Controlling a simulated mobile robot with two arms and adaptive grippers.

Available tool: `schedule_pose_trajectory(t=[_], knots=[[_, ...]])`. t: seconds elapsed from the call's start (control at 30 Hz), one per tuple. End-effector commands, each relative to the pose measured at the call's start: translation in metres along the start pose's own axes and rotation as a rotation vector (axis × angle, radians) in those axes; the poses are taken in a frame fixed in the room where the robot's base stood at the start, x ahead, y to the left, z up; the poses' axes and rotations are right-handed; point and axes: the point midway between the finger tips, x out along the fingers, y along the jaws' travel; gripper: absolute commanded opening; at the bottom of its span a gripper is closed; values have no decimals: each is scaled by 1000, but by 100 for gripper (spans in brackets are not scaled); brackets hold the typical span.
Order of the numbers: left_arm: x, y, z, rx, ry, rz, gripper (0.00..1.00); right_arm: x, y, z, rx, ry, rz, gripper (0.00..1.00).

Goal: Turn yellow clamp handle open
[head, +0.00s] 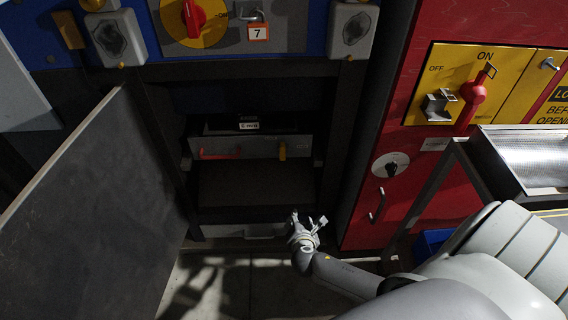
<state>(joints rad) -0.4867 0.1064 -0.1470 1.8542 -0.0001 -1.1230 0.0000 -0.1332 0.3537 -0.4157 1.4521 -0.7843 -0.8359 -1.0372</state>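A small yellow handle (282,151) hangs upright on the front of a grey unit inside the dark cabinet, in the middle of the head view. A red handle (220,153) lies level on the same front, to its left. My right gripper (309,219) is below and a little right of the yellow handle, apart from it. Its fingers are spread and I see nothing between them. My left gripper is not in view.
The grey cabinet door (95,205) stands open at left. A red cabinet (400,160) with a yellow ON/OFF switch panel (443,68) stands at right, beside a metal tray (535,160). A red rotary switch (193,18) is above the opening.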

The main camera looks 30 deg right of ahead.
Motion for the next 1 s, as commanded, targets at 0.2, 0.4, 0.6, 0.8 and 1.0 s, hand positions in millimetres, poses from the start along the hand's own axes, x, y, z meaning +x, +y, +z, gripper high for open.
schedule_pose_trajectory(t=[0.2,0.4,0.6,0.8,1.0], knots=[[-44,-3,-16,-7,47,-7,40,-14,75,64,-343,-315,147,38],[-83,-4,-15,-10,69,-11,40,-49,112,105,-503,-529,179,38],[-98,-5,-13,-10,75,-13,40,-62,124,121,-550,-602,180,38],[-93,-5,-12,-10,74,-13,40,-40,133,136,-551,-608,178,38],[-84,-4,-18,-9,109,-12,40,-6,146,155,-551,-605,179,38]])
